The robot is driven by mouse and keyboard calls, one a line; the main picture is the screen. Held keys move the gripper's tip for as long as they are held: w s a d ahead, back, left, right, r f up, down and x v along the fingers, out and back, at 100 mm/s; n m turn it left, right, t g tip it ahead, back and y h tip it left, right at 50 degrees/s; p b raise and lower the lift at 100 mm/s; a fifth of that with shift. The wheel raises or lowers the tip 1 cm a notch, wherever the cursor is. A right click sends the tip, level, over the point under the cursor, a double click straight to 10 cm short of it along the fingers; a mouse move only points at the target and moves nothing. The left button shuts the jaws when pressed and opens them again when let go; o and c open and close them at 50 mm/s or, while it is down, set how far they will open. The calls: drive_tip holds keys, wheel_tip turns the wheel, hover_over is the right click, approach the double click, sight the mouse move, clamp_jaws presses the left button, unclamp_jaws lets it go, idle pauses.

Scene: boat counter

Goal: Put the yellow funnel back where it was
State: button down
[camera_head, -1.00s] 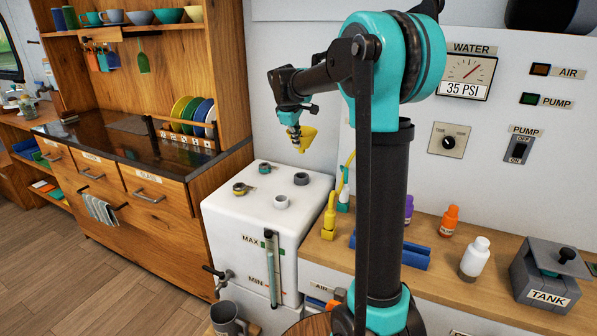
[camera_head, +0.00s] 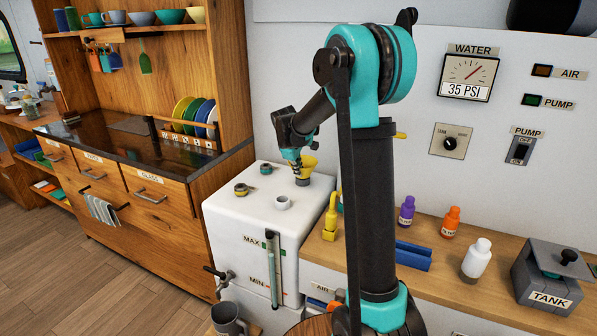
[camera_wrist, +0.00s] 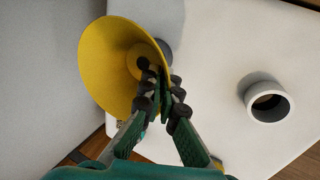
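The yellow funnel (camera_head: 309,163) is at my gripper (camera_head: 294,160), above the back right of the white tank (camera_head: 235,225). The funnel is at the dark ring port (camera_head: 302,181); I cannot tell whether its spout is inside. In the wrist view the funnel (camera_wrist: 108,62) opens toward the camera, and my gripper (camera_wrist: 158,82) has its fingers close together on the funnel's near side. A grey ring (camera_wrist: 165,52) shows partly behind the funnel. The white ring port (camera_head: 283,203) is open and empty; it also shows in the wrist view (camera_wrist: 282,106).
Two small caps or valves (camera_head: 241,190) (camera_head: 266,169) sit on the tank top. A wall (camera_head: 270,130) rises close behind the tank.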

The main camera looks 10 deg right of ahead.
drive_tip(key=shift+f, duration=0.3)
drive_tip(key=c, duration=1.7)
unclamp_jaws()
drive_tip(key=shift+r, duration=0.4)
drive_tip(key=v, duration=1.2)
